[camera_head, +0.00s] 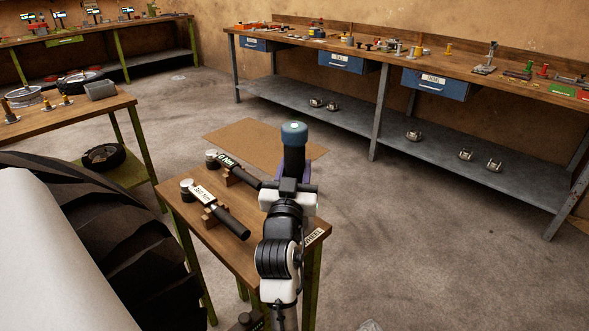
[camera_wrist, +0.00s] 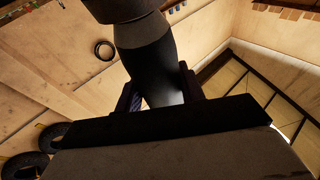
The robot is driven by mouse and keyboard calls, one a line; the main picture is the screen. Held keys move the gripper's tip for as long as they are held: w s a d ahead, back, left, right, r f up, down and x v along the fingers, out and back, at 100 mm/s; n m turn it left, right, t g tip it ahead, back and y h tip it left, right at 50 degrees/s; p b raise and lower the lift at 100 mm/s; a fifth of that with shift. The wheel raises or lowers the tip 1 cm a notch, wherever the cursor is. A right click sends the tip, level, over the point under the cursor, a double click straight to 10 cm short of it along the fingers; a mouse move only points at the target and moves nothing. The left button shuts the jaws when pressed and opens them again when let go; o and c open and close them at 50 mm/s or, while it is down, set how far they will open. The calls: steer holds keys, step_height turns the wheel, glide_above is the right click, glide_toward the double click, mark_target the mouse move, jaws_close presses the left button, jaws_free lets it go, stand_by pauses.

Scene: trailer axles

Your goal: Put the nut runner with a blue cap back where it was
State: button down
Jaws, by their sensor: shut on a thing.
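The nut runner with a blue cap (camera_head: 294,133) stands upright in my gripper (camera_head: 294,172), its cap at the top and its dark body below. In the wrist view its dark body (camera_wrist: 146,62) rises between the two fingers of my gripper (camera_wrist: 157,90), which is shut on it. My gripper is held above the right side of a small wooden table (camera_head: 222,266). Two black tools with labels, one nearer (camera_head: 229,217) and one farther (camera_head: 240,174), lie on wooden cradles on this table, left of my gripper. My arm hides part of the tabletop.
A long workbench (camera_head: 345,57) with blue drawers and many small tools runs along the back wall. Another wooden bench (camera_head: 85,108) stands at the left. A large black tyre (camera_head: 120,235) is close at the lower left. A brown mat (camera_head: 262,143) lies on open floor.

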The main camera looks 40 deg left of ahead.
steer(key=c, duration=0.9)
jaws_free()
